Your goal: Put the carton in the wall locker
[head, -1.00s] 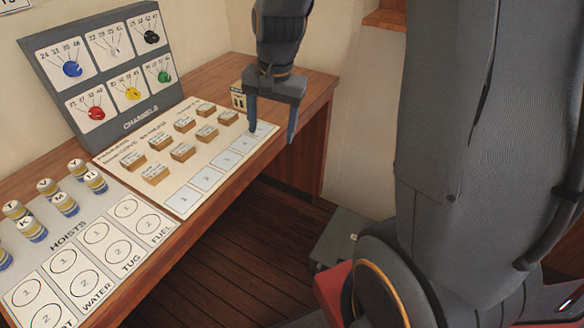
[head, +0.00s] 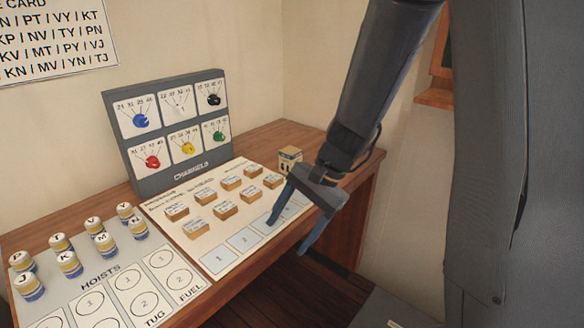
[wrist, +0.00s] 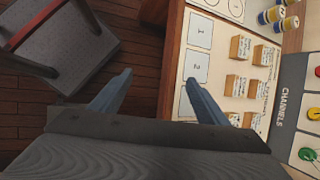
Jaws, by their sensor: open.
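A small cream-and-tan carton (head: 289,160) with dark marks stands upright at the back right of the wooden desk (head: 262,140). My gripper (head: 285,237) is open and empty, in front of the carton and over the desk's front edge, apart from the carton. In the wrist view my gripper (wrist: 158,74) points down, with its fingers spread over the edge of the board and the floor; the carton does not show there. A wood-framed fixture (head: 435,97) with a dark green part is on the right wall, mostly cut off; I cannot tell whether it is the wall locker.
A board (head: 228,258) with several small wooden blocks lies on the desk. A grey channels panel (head: 172,178) with coloured knobs stands behind it. A hoists board (head: 130,262) with several cylinders (head: 60,244) is at the left. A grey stool-like object (wrist: 75,50) stands on the floor.

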